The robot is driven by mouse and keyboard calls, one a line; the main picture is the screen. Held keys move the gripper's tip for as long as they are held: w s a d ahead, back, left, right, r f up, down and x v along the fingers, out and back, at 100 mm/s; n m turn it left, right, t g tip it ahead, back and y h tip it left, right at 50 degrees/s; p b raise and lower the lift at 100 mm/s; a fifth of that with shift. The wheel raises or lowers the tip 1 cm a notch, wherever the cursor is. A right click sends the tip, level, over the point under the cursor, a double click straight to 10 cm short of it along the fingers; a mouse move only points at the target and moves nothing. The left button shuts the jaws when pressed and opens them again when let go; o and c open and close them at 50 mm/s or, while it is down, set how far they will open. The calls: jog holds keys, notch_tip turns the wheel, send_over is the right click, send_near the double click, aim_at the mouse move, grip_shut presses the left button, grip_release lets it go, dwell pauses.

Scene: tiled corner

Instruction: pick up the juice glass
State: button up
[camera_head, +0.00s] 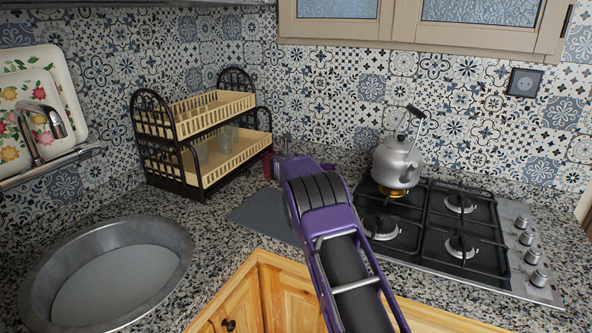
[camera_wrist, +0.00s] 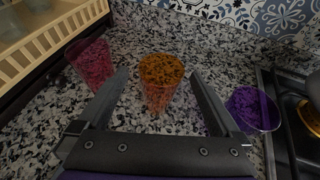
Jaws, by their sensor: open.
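In the wrist view, an orange glass (camera_wrist: 160,82), probably the juice glass, stands upright on the speckled counter. It appears between the two open fingers of my gripper (camera_wrist: 160,73), with counter visible on both sides of it. No contact shows, and I cannot tell how far the fingertips reach along it. A pink-red glass (camera_wrist: 91,62) stands left of the left finger. A purple glass (camera_wrist: 253,108) is right of the right finger. In the head view, my arm hides the orange glass; a small red glass (camera_head: 267,165) shows left of my wrist.
A two-tier dish rack (camera_head: 225,150) holding clear glasses stands at the left. A gas hob (camera_head: 455,225) with a kettle (camera_head: 398,162) over a lit burner is at the right. A grey mat (camera_head: 262,213) and round sink (camera_head: 180,225) are nearer. Tiled walls close the back.

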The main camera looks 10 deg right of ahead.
jog(key=shift+x, duration=0.75)
jog(key=c, duration=1.4)
